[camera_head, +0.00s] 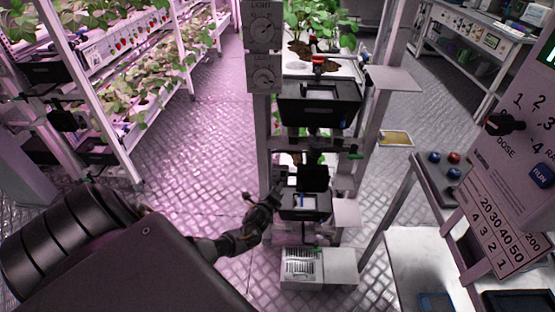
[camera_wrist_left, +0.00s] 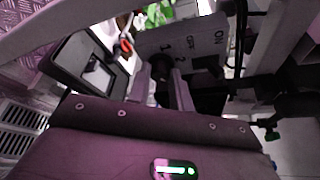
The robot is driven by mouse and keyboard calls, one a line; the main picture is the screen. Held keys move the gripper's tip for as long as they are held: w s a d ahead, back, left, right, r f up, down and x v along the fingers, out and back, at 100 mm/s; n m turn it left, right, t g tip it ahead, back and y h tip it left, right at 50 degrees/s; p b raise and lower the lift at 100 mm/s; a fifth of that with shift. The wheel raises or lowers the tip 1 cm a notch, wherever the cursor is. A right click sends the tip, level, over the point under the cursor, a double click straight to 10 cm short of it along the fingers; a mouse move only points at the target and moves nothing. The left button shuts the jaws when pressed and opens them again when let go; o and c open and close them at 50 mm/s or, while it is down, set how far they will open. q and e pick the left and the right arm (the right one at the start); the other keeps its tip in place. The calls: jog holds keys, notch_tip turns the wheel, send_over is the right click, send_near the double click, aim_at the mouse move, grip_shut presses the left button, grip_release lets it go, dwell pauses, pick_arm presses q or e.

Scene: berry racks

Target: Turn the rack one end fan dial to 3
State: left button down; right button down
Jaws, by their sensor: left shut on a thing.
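My right gripper is in neither view.
Two other dials, the upper one labelled LIGHT (camera_head: 262,29) and a lower one (camera_head: 264,76), are higher on the post. Black bins (camera_head: 318,112) and a side shelf (camera_head: 393,79) are beside it. A white box (camera_head: 303,268) stands below. A dose panel (camera_head: 515,150) is at right.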

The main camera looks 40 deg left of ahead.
pick_arm(q)
jog(key=c, duration=1.3)
grip_release()
jog(key=shift+o, duration=0.2)
jog(key=p+v, duration=0.1)
jog(key=v, duration=0.9)
jog(key=shift+s, duration=0.4)
